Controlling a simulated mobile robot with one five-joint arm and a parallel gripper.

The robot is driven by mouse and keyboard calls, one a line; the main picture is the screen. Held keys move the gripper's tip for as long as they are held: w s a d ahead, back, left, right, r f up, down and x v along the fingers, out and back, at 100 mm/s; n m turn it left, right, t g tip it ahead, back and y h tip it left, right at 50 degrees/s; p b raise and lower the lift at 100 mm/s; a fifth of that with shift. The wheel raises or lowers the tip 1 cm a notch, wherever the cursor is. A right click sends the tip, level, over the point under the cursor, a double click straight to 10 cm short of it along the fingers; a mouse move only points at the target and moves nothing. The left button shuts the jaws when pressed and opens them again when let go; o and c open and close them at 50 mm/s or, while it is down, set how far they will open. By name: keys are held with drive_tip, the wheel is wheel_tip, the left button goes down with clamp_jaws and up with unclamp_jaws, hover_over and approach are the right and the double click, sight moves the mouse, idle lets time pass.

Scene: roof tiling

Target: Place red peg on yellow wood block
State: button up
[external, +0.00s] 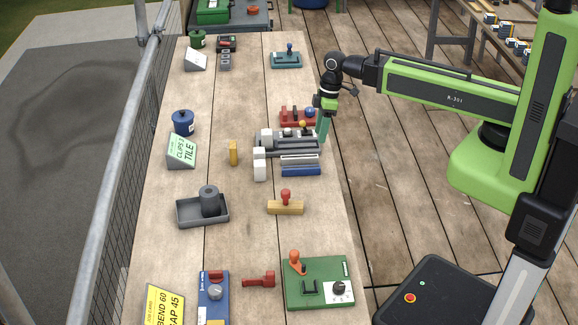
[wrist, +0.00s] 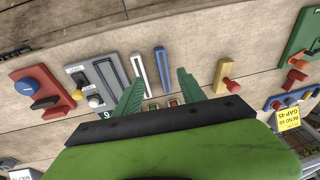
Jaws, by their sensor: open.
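The red peg (external: 286,196) stands upright on the yellow wood block (external: 286,208), at the middle of the bench's right side. In the wrist view the red peg (wrist: 232,86) sticks out from the yellow block (wrist: 220,76), right of my fingers. My gripper (external: 323,136) hangs over the bench's right edge, beyond the block and beside the grey fixture. In the wrist view my gripper (wrist: 158,88) has its two green fingers apart with nothing between them.
A grey fixture (external: 288,143), a red block with a blue knob (external: 297,115) and a blue bar (external: 300,170) lie near my gripper. A green panel (external: 320,283) and a red tool (external: 259,280) lie at the near end. Bare wood surrounds the yellow block.

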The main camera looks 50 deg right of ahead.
drive_tip(key=s+d+m+h, duration=0.1)
drive_tip(key=d+m, duration=0.8)
drive_tip(key=d, duration=0.9)
drive_tip(key=shift+s+d+f+h, duration=0.2)
drive_tip(key=shift+s+d+h, duration=0.2)
drive_tip(key=shift+h, duration=0.3)
drive_tip(key=shift+w, duration=0.1)
